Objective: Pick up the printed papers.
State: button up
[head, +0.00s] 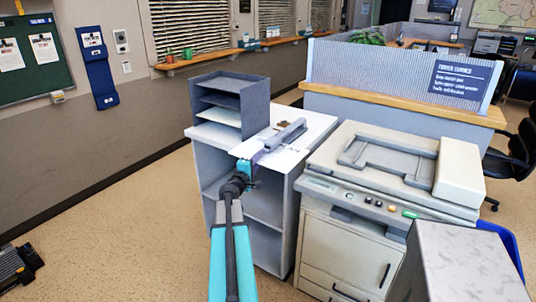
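White printed papers (284,160) appear to lie on the top of a low grey-white cabinet (318,124), near its front edge. They are small in the head view, and my arm and a grey long-handled device (285,136) stand close to them, so their full outline is unclear. My gripper (246,166) is at the front edge of the cabinet top, just left of the papers. Its fingers are too small and too dark to tell open from shut, and I cannot tell whether it touches a sheet.
A dark grey tray stack (232,104) stands on the cabinet's back left. A copier (395,180) stands close on the right, with a grey marble-topped block (465,262) in front of it. A partition (400,75) is behind. Floor at left (130,215) is mostly clear.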

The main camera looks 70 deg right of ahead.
grip_shut()
jog(key=shift+r+b, duration=0.2)
jog(key=shift+b, duration=0.2)
jog(key=w+a+p, duration=0.1)
jog(key=a, duration=1.2)
jog(key=shift+r, duration=0.3)
jog(key=p, duration=0.3)
jog(key=shift+w+a+p, duration=0.1)
jog(key=shift+a+p, duration=0.25)
jog(key=shift+p, duration=0.05)
jog(key=a+p, duration=0.1)
jog(key=p, duration=0.3)
